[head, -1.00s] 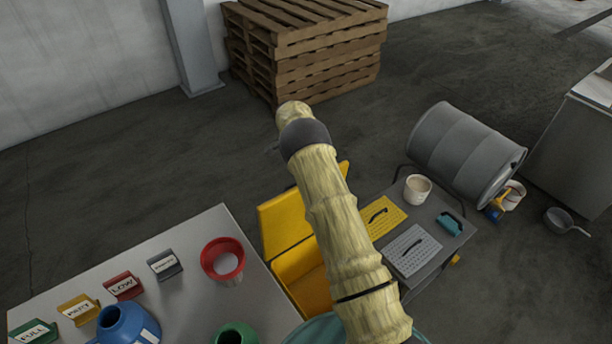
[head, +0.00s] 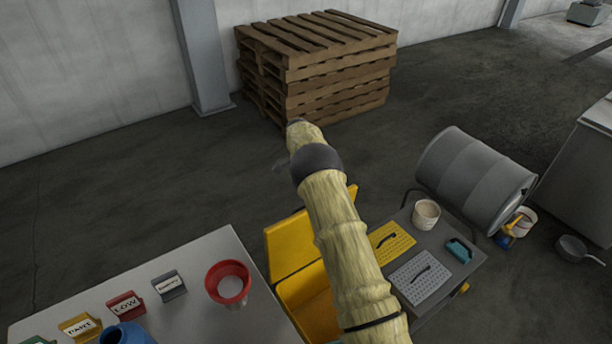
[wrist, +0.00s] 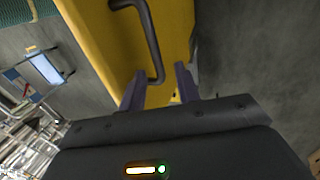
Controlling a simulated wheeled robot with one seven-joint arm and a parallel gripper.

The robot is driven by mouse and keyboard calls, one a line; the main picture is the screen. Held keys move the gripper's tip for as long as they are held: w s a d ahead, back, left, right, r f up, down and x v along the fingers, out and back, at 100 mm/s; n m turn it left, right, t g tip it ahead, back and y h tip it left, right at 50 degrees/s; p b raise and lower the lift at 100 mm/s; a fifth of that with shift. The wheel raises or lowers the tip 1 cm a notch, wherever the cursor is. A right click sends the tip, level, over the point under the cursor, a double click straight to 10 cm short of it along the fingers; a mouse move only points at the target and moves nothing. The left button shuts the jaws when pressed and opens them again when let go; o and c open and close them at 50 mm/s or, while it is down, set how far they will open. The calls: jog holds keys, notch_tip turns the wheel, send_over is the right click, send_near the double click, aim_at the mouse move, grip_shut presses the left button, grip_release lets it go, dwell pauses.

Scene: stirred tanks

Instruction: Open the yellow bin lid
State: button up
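The yellow bin (head: 292,245) stands in the head view between the white table and the grey cart, partly hidden by my arm. Its upper yellow panel meets a lower yellow part at an angle and looks raised, but I cannot tell how far the lid is open. In the wrist view a yellow panel (wrist: 105,45) with a dark bar handle (wrist: 150,38) fills the upper middle. My gripper (wrist: 160,82) has its two fingers apart, with the lower end of the handle showing between or just beyond them. I cannot tell whether they touch. In the head view the fingers are hidden.
The white table (head: 190,290) at left holds a red-rimmed container (head: 228,282) and label stands. The grey cart (head: 455,275) at right carries a cup and handled plates. A grey drum (head: 475,180) lies behind it. Pallets (head: 315,65) stand at the back, with open floor before them.

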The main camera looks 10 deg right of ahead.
jog(key=v, duration=0.9)
jog(key=shift+w+a+r+p, duration=0.25)
jog(key=shift+a+r+p, duration=0.05)
jog(key=shift+p, duration=0.05)
jog(key=shift+w+a, duration=0.1)
